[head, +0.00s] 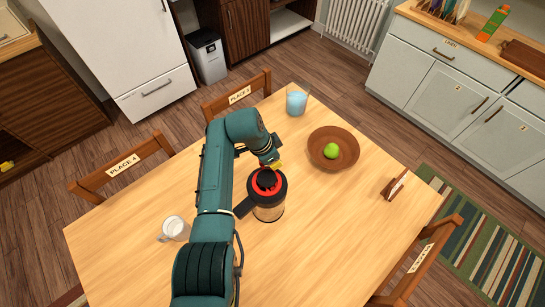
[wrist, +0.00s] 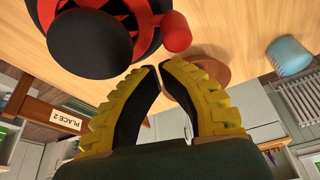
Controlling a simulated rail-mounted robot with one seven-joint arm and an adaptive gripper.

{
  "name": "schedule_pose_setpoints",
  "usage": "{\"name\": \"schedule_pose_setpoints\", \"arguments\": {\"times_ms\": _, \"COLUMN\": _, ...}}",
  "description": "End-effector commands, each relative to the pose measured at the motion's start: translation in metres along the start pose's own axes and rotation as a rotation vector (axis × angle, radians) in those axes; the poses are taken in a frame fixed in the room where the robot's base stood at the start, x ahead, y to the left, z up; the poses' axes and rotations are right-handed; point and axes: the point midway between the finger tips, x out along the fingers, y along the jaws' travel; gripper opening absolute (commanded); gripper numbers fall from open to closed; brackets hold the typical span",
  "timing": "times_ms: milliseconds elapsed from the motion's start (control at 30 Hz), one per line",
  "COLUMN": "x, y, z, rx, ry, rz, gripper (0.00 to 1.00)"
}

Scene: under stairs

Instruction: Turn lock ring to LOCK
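A jug (head: 268,206) with clear lower sides, a dark handle on the left and a black lid stands upright on the table. Its red lock ring (head: 267,182) surrounds the black top. In the wrist view the red ring (wrist: 128,12) is at the top left, with a rounded red tab (wrist: 177,32) sticking out of it. My gripper (head: 277,166) is at the far side of the jug's top. In the wrist view its yellow, black-padded fingers (wrist: 157,67) point toward the tab, a narrow empty gap between the tips. Contact with the tab cannot be told. No lock marking is readable.
A brown bowl (head: 345,136) with a green fruit (head: 331,150) lies right of the jug. A small brown-and-white object (head: 396,185) is at right. The table front right of the jug is clear.

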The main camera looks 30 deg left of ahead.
Motion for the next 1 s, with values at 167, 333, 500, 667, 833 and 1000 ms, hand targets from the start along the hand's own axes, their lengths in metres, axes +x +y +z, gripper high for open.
{"name": "schedule_pose_setpoints", "arguments": {"times_ms": 167, "x": 0.010, "y": -0.002, "z": -0.009, "rx": 0.004, "ry": 0.001, "rz": -0.002, "gripper": 0.00}}
{"name": "schedule_pose_setpoints", "arguments": {"times_ms": 333, "x": 0.021, "y": -0.004, "z": -0.027, "rx": 0.003, "ry": 0.001, "rz": -0.003, "gripper": 0.00}}
{"name": "schedule_pose_setpoints", "arguments": {"times_ms": 500, "x": -0.023, "y": -0.006, "z": -0.036, "rx": -0.001, "ry": 0.003, "rz": -0.008, "gripper": 0.00}}
{"name": "schedule_pose_setpoints", "arguments": {"times_ms": 667, "x": -0.060, "y": -0.005, "z": -0.035, "rx": -0.002, "ry": 0.002, "rz": -0.003, "gripper": 0.00}}
{"name": "schedule_pose_setpoints", "arguments": {"times_ms": 833, "x": -0.084, "y": -0.005, "z": -0.035, "rx": -0.002, "ry": 0.001, "rz": -0.002, "gripper": 0.00}}
{"name": "schedule_pose_setpoints", "arguments": {"times_ms": 1000, "x": -0.088, "y": -0.004, "z": -0.035, "rx": -0.002, "ry": 0.000, "rz": 0.000, "gripper": 0.00}}
